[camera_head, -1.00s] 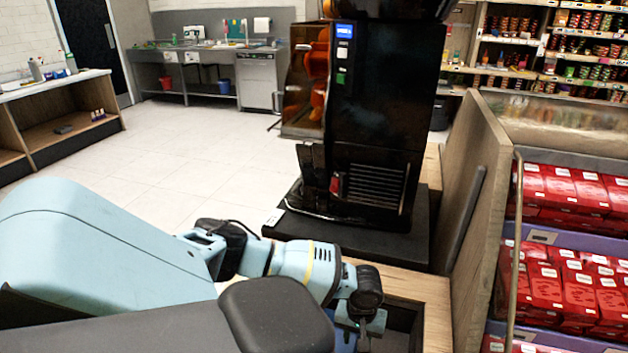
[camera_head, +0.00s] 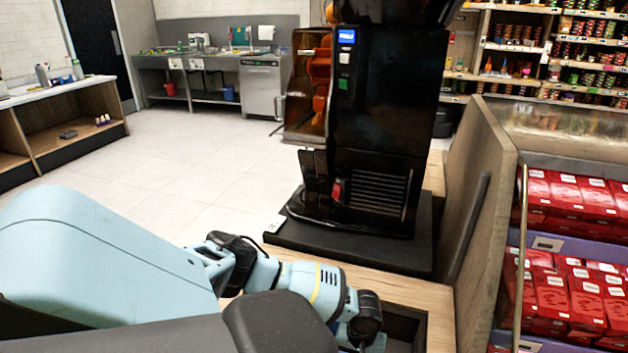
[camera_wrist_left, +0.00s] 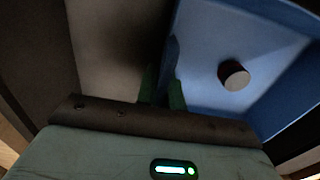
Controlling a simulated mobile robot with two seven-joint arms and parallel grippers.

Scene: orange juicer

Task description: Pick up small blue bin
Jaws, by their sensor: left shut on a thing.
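The small blue bin (camera_wrist_left: 285,45) fills the right part of the left wrist view. It is open, and a small grey cylinder (camera_wrist_left: 235,75) shows inside it. The green-tipped fingers of my left gripper (camera_wrist_left: 162,88) are shut on the bin's near wall, one finger on each side of it. In the head view my left wrist reaches down into a dark opening in the wooden counter at the bottom, and the gripper and bin cannot be made out clearly. My right gripper is not in view.
The black juicer (camera_head: 375,130) stands on a black base (camera_head: 350,248) just behind the opening in the wooden counter (camera_head: 438,300). A wooden panel (camera_head: 480,180) rises close on the right, beside shelves of red boxes (camera_head: 585,285). Open tiled floor (camera_head: 170,165) lies to the left.

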